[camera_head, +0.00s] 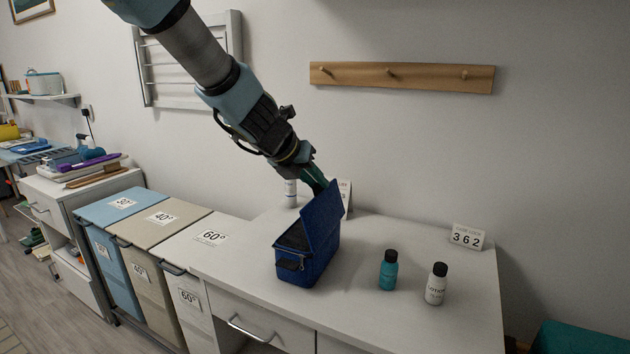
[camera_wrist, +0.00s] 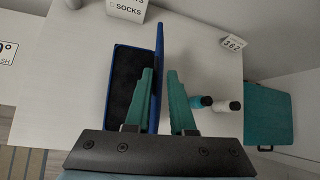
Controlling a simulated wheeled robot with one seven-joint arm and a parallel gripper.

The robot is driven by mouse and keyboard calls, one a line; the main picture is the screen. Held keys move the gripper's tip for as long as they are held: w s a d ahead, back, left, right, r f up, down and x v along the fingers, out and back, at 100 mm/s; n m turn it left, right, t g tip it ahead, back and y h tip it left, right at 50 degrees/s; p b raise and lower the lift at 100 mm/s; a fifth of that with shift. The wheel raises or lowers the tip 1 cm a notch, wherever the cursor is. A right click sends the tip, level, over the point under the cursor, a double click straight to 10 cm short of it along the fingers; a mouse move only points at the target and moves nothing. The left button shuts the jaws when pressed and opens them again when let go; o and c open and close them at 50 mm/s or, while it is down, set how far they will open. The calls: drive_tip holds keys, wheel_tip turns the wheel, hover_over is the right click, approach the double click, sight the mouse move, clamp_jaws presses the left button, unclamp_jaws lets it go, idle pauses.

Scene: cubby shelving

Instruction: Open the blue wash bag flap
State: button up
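The blue wash bag (camera_head: 308,262) stands on the white counter. Its blue flap (camera_head: 322,215) is raised, leaning slightly to the right, and the dark inside shows. In the wrist view the bag's dark opening (camera_wrist: 125,80) lies left of the flap (camera_wrist: 158,45), which is seen nearly edge-on. My gripper (camera_head: 317,180) is at the flap from behind, partly hidden by it in the head view. In the wrist view the green fingers of my gripper (camera_wrist: 160,75) stand apart, one on each side of the flap. The left finger is close to the flap; contact is unclear.
A teal bottle (camera_head: 388,272) and a white bottle (camera_head: 436,285) stand right of the bag. A number card (camera_head: 467,237) is at the back right. A white container (camera_head: 291,192) and a socks sign (camera_wrist: 127,8) are behind. Counter left of the bag is clear.

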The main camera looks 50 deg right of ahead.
drive_tip(key=shift+o, duration=0.8)
drive_tip(key=p+v, duration=0.5)
drive_tip(key=v, duration=0.7)
drive_tip(key=shift+w+a, duration=0.25)
drive_tip(key=shift+w, duration=0.15)
idle(0.4)
drive_tip(key=p+v, duration=0.1)
drive_tip(key=v, duration=0.9)
drive_tip(key=shift+a+r, duration=0.25)
drive_tip(key=shift+r, duration=0.1)
